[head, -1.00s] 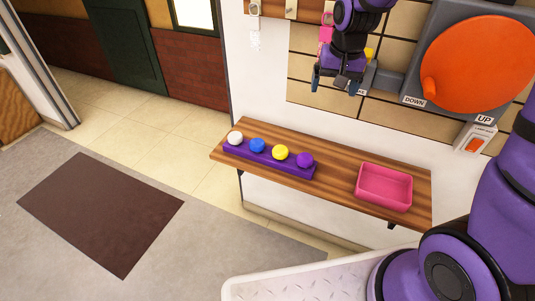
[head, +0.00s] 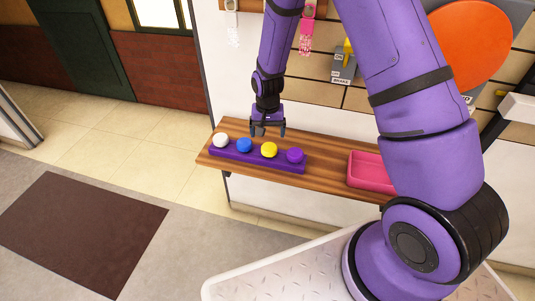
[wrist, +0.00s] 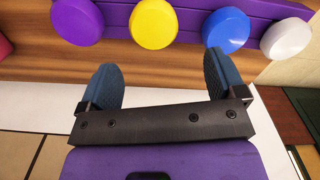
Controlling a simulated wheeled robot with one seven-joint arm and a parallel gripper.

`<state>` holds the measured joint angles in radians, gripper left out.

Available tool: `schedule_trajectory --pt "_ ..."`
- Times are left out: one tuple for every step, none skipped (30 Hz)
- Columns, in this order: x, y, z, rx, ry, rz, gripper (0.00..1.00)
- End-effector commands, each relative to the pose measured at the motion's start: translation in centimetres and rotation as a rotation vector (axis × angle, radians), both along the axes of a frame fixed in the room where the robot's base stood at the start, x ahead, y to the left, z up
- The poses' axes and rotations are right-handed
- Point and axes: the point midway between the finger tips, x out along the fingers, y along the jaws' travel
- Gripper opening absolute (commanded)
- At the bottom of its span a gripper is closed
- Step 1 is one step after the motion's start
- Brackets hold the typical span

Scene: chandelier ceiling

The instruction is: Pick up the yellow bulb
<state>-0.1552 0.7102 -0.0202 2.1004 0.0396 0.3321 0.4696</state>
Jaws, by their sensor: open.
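The yellow bulb (head: 269,150) sits in a purple holder (head: 228,154) on a wooden wall shelf, between a blue bulb (head: 244,145) and a purple bulb (head: 295,156). My gripper (head: 268,130) is open and empty, pointing down above the shelf, just behind the yellow bulb in the head view. In the wrist view the yellow bulb (wrist: 154,24) shows as a round disc beyond the open fingers (wrist: 160,82), roughly in line with the gap between them. The fingers do not touch any bulb.
A white bulb (head: 220,140) sits at the holder's left end. A pink tray (head: 370,172) stands on the shelf's right part, partly hidden by my arm. The wooden shelf (head: 325,150) has bare room between holder and tray. A wall panel with a lever (head: 345,62) is above.

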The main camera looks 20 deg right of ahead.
Motion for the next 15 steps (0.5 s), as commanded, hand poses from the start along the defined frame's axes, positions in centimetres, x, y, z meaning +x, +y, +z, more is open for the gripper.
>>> schedule_trajectory --pt "0.0 0.0 -0.8 -0.001 0.004 0.0 0.89" --pt "0.0 0.0 -1.1 0.0 0.002 0.0 0.89" --pt "0.0 0.0 -1.5 0.0 0.001 0.0 0.89" --pt "0.0 0.0 -1.7 0.0 0.001 0.0 0.89" --pt "0.0 0.0 -1.9 0.0 0.001 0.0 0.89" --pt "-0.1 0.0 -2.1 0.0 0.001 0.001 0.89" --pt "-0.1 0.0 -2.2 0.0 0.001 0.001 0.89" --pt "-0.1 0.0 -2.4 0.0 0.001 0.001 0.89" --pt "-0.2 0.0 -2.6 0.0 0.001 0.001 0.89" --pt "-0.2 -0.1 -2.9 0.0 0.001 0.001 0.89" --pt "-0.3 -0.1 -3.3 0.0 0.001 0.001 0.89" --pt "-0.5 -0.1 -3.8 0.0 0.003 0.001 0.89" --pt "-0.6 -0.2 -4.3 0.0 0.003 0.001 0.89" --pt "-0.7 -0.2 -4.8 0.0 0.002 0.001 0.89" --pt "-0.8 -0.2 -5.3 0.0 0.003 0.001 0.89"
